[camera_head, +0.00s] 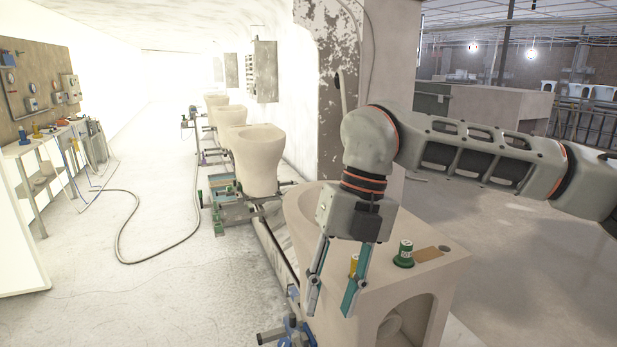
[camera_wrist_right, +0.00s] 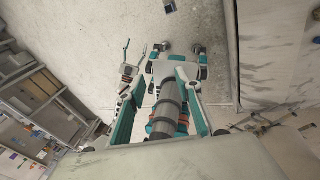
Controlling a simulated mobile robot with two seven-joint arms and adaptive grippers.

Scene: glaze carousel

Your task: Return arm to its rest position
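My right arm enters the head view from the right and is bent down at the wrist. My right gripper (camera_head: 331,306) is open, its two fingers pointing down and spread apart, with nothing seen between the tips. It hangs in front of the nearest pale ceramic bowl piece (camera_head: 424,290); whether a finger touches it I cannot tell. In the right wrist view the open fingers (camera_wrist_right: 160,108) frame grey and teal parts of my own body.
A green container (camera_head: 404,254) and a yellow one (camera_head: 353,265), partly hidden by a finger, stand by the gripper. More bowls (camera_head: 258,160) line the track behind. A pillar (camera_head: 348,90) rises behind my wrist. A hose (camera_head: 122,245) lies on the open floor at left.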

